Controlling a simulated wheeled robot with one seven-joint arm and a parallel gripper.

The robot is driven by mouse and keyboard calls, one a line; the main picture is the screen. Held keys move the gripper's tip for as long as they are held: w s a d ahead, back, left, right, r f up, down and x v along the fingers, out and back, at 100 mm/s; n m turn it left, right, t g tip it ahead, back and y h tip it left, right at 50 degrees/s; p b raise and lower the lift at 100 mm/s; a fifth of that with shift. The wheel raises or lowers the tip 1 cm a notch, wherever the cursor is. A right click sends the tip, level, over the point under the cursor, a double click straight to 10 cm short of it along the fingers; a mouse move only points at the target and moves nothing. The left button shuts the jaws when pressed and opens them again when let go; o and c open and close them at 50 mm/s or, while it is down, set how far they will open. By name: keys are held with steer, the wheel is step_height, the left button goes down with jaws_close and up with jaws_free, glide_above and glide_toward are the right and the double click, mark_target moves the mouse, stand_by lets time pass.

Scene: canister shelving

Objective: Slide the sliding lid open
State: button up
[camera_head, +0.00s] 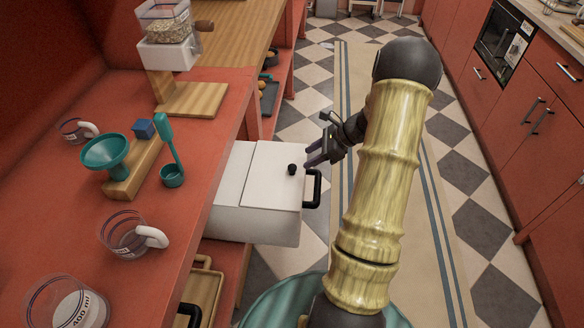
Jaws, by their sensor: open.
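A white box-shaped container (252,228) sticks out from under the red counter at the middle of the head view. Its flat white lid (274,175) lies on top and carries a small black knob (292,169). A black handle (313,188) is on its right end. My gripper (312,155) is open, just right of and beyond the knob, near the container's far right corner. I cannot tell whether a finger touches the lid. The fingers are small and partly overlapped in this view. The container's left part is hidden by the counter.
The red counter (60,215) holds measuring cups (124,235), a teal funnel (106,152), a teal scoop (172,176) and a grain dispenser (168,40). A tray (207,280) lies on a lower shelf. The aisle floor with a striped runner (405,235) is open on the right, before red cabinets.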

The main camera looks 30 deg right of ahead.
mark_target(293, 167)
steer(key=x, duration=0.8)
steer(key=shift+w+a+f+b, duration=0.15)
steer(key=shift+a+f+b, duration=0.05)
steer(key=shift+b, duration=0.15)
jaws_close()
